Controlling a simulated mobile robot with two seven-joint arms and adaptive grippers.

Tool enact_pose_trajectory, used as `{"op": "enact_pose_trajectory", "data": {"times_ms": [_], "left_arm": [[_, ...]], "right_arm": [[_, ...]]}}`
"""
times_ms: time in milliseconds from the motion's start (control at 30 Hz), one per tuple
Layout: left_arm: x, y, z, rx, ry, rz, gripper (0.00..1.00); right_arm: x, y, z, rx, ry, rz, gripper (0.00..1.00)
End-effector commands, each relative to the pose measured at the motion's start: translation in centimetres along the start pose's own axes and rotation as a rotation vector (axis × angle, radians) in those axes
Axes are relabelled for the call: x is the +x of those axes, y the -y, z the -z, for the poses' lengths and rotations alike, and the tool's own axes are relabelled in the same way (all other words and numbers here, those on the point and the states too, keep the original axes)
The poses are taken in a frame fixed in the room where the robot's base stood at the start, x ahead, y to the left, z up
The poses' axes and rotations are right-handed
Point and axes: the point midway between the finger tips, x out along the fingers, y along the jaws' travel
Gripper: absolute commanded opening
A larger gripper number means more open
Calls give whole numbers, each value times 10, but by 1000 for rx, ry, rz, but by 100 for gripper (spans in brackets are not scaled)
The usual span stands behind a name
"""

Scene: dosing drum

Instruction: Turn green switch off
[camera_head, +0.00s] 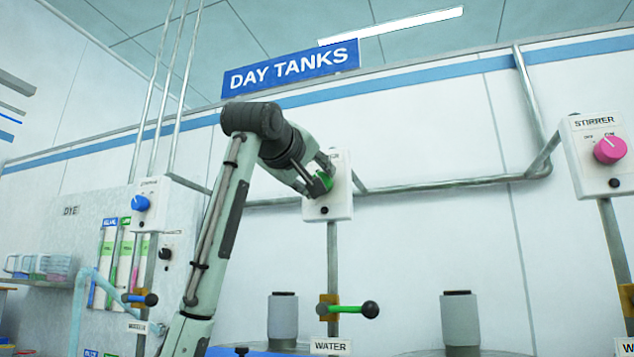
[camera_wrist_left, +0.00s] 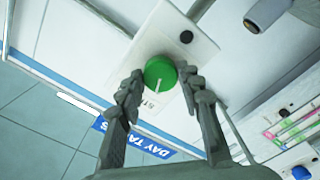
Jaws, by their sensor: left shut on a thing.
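The green switch (camera_head: 322,183) is a round knob on a white control box (camera_head: 340,206) mounted on a grey post, near the middle of the head view. My left gripper (camera_head: 314,178) reaches up to it and covers part of the knob and the box label. In the left wrist view the green knob (camera_wrist_left: 160,72) sits between the two fingers of my left gripper (camera_wrist_left: 158,84), which are shut on it. A pale pointer line on the knob shows there. The label text beside it is mostly hidden. My right gripper is in neither view.
A box with a pink knob (camera_head: 610,150) labelled STIRRER stands at the right. A box with a blue knob (camera_head: 140,203) is at the left. A green-handled valve (camera_head: 349,309) is below the green switch. Wall pipes run behind the boxes.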

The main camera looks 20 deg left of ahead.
Motion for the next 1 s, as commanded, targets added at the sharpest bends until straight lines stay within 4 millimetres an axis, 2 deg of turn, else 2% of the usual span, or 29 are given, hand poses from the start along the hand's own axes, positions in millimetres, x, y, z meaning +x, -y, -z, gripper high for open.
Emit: {"op": "enact_pose_trajectory", "data": {"times_ms": [333,833,867,1000], "left_arm": [[0,0,0,-125,0,1,7],[0,0,1,-142,-1,1,7],[0,0,1,-142,-1,1,38],[0,0,1,-141,-1,1,55]], "right_arm": [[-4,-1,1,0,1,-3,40],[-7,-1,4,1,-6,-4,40],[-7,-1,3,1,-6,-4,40],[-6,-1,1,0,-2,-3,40]]}}
